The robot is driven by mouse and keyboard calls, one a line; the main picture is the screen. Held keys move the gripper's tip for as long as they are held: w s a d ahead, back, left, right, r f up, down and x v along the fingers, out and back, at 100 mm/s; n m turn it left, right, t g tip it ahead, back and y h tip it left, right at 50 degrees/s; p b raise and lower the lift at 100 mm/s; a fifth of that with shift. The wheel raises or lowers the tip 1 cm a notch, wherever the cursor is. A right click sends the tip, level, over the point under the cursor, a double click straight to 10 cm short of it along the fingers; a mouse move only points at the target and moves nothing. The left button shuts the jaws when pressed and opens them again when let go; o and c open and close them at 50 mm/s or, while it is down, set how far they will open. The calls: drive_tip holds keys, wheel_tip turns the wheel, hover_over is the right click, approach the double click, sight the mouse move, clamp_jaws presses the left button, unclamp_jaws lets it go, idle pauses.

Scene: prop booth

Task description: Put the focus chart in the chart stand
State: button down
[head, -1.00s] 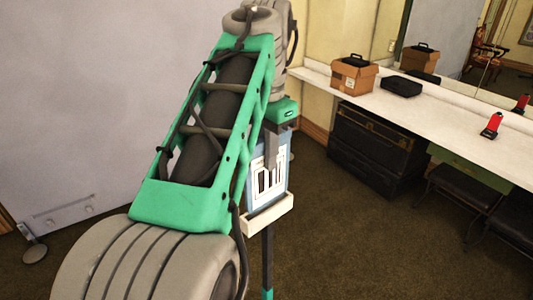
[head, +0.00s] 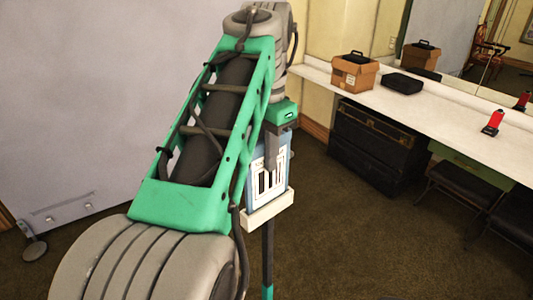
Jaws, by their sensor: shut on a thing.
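The focus chart (head: 270,188) is a light blue panel with a white, black-barred face, seen upright in the head view just right of my arm. My gripper (head: 272,165) is shut on its upper part from above. The chart stand has a white tray-like holder (head: 268,212) on a dark post (head: 267,255) with a green lower part. The chart's lower edge meets the holder behind its front lip. I cannot tell whether it rests on the holder's floor. My arm hides the chart's left side.
A white counter (head: 450,120) runs along the right wall with a cardboard box (head: 352,75), a black case (head: 402,84) and a red object (head: 493,122). A black trunk (head: 375,145) and dark chairs (head: 465,190) stand below. A grey panel (head: 90,110) fills the left. Carpet is open between.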

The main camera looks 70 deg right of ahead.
drive_tip(key=shift+f, duration=0.25)
idle(0.3)
drive_tip(key=shift+f+b, duration=0.65)
drive_tip(key=shift+f, duration=0.15)
drive_tip(key=c, duration=1.3)
unclamp_jaws()
wheel_tip(320, 180, up, 7)
drive_tip(key=p, duration=0.6)
